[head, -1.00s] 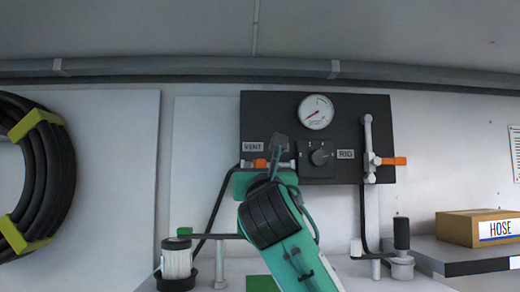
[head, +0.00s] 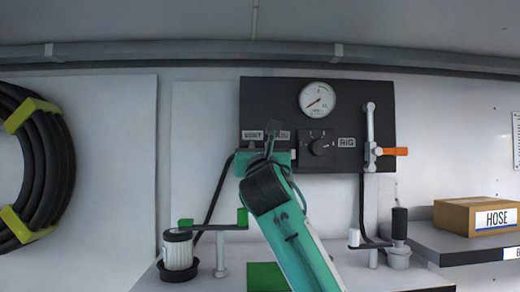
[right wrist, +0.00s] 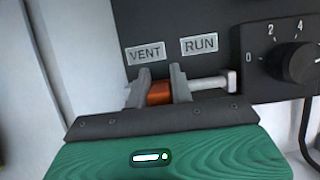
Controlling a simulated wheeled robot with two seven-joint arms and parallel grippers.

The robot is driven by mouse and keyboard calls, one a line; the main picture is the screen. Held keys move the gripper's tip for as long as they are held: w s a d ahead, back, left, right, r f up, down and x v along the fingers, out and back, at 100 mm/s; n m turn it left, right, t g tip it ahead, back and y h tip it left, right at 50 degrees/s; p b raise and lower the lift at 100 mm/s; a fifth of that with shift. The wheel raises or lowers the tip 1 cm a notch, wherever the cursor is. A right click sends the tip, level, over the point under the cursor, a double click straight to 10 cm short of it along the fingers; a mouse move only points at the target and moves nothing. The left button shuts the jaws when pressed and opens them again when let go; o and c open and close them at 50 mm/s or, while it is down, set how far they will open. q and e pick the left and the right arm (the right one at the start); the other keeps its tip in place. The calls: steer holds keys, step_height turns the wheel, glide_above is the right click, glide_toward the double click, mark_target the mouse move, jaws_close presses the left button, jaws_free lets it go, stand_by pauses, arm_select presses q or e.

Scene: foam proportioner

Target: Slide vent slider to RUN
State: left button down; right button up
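The vent slider is an orange block (right wrist: 159,93) on a short horizontal rod, below the VENT label (right wrist: 145,53) in the right wrist view. The RUN label (right wrist: 199,44) is to the right, above the rod's bare part, which ends in a pale stop (right wrist: 232,80). My right gripper (right wrist: 158,90) has one grey finger on each side of the orange block, with no clear gap. In the head view my right gripper (head: 265,157) is at the lower left of the black panel (head: 275,100) and hides the slider. My left gripper is not in view.
A round gauge (head: 317,98), a black knob (head: 319,147) and an orange-handled valve (head: 392,151) are right of the slider. A green-ended lever (head: 242,218) and a white canister (head: 178,250) stand lower left. A HOSE box (head: 478,216) is at right.

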jaws_close()
steer(key=shift+d, duration=0.15)
steer(key=d, duration=0.5)
steer(key=shift+b, duration=0.4)
steer(key=shift+a, duration=0.1)
steer(key=shift+o, duration=1.6)
jaws_free()
steer(key=shift+o, duration=1)
steer(key=shift+d, duration=0.3)
